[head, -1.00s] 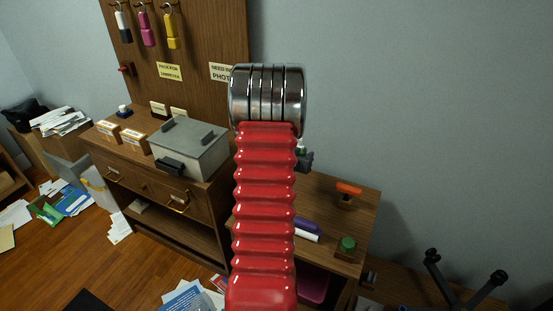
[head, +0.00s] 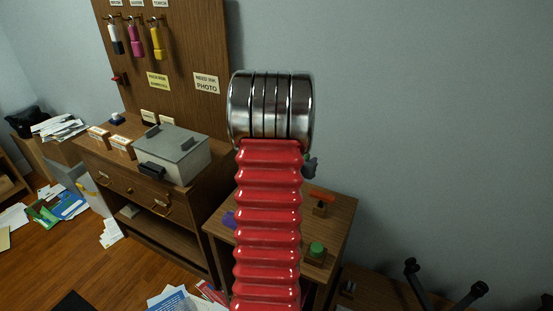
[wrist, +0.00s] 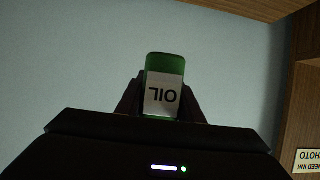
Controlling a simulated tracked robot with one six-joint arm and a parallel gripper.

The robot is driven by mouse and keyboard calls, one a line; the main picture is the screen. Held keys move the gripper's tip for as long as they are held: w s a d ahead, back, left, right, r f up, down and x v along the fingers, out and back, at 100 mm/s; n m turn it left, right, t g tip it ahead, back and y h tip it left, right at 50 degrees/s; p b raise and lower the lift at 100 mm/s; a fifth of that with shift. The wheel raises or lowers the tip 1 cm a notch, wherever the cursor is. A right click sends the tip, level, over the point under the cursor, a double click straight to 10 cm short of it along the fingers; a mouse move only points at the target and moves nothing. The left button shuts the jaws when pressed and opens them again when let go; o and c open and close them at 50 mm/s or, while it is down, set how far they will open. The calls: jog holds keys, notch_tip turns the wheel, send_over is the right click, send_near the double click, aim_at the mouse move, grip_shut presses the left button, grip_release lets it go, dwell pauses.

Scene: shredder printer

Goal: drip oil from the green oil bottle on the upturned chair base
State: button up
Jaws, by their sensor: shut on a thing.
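The green oil bottle (wrist: 165,63) is between the fingers of my gripper (wrist: 163,98) in the wrist view. Its white label reads OIL and appears upside down there. The gripper is shut on it, with pale wall behind. In the head view my red arm hides the bottle and most of the gripper; only a small grey part shows at the arm's right. The upturned chair base (head: 415,284) is at the lower right of the head view, with dark legs and casters pointing up. Its lower part is cut off by the frame. The bottle is apart from it.
A small wooden table (head: 342,213) stands behind my arm, holding a green-topped item (head: 317,250) and an orange-handled item (head: 321,196). A grey box (head: 180,155) sits on the wooden cabinet (head: 190,212). Papers (head: 165,298) litter the floor. The wall above the chair base is bare.

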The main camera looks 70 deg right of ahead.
jog(key=w+a+r+n+t+y, duration=0.15)
jog(key=w+a+n+t, duration=0.35)
jog(key=w+a, duration=1.1)
jog(key=w+a+r+n+t+y, duration=0.1)
jog(key=w+a+n+t+y, duration=0.3)
jog(key=w+a, duration=1.2)
jog(key=w+a+r+n+t+y, duration=0.1)
jog(key=w+a, duration=0.4)
jog(key=a, duration=0.6)
jog(key=w+a+r+n+t+y, duration=0.1)
jog(key=w+a+n+y, duration=0.3)
jog(key=a, duration=0.8)
jog(key=w+a+r+n+t+y, duration=0.1)
jog(key=w+a+n, duration=0.3)
jog(key=a, duration=0.8)
jog(key=shift+w+r+n+t+y, duration=0.15)
jog(key=shift+w+n+t+y, duration=0.25)
jog(key=shift+w+t+y, duration=0.35)
